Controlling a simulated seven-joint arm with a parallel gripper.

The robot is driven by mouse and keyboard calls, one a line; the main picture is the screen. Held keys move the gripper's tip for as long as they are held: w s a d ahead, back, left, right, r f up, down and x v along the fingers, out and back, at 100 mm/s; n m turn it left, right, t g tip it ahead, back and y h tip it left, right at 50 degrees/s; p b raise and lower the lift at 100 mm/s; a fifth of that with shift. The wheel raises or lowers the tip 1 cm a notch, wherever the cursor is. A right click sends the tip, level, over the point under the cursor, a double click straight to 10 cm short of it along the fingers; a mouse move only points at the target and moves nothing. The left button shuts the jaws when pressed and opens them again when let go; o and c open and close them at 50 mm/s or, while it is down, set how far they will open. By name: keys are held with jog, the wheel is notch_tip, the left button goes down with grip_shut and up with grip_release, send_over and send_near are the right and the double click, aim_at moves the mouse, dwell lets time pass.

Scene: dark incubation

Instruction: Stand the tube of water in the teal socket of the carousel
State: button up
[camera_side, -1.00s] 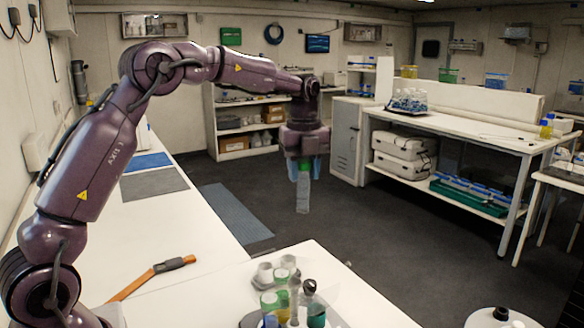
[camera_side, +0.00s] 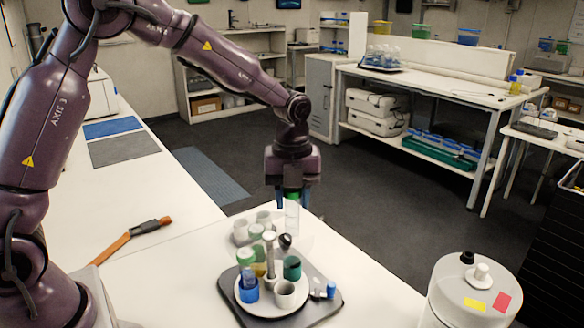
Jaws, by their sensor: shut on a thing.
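My gripper (camera_side: 293,200) is shut on a clear tube (camera_side: 291,218) with a green cap. It holds the tube upright above the far side of the carousel; the tube's lower end is close to a dark-topped item (camera_side: 285,241). The carousel (camera_side: 262,309) is a white round plate with a central post (camera_side: 269,262) on a dark grey base. The teal socket (camera_side: 292,268) is on its right side, in front and below the tube. A blue socket (camera_side: 248,288) and a white-grey socket (camera_side: 284,294) stand at the front. A green-and-yellow item (camera_side: 257,260) is at the back left.
A small blue-capped item (camera_side: 330,290) is at the base's right. A white round vessel (camera_side: 473,296) stands at right. An orange-handled tool (camera_side: 133,240) lies left.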

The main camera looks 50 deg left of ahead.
aim_at(292, 240)
jog(key=shift+f, duration=2.8)
jog(key=shift+f, duration=0.25)
jog(key=shift+f, duration=0.7)
jog(key=shift+f, duration=0.25)
jog(key=shift+f, duration=0.45)
jog(key=shift+f, duration=0.35)
jog(key=shift+f, duration=0.3)
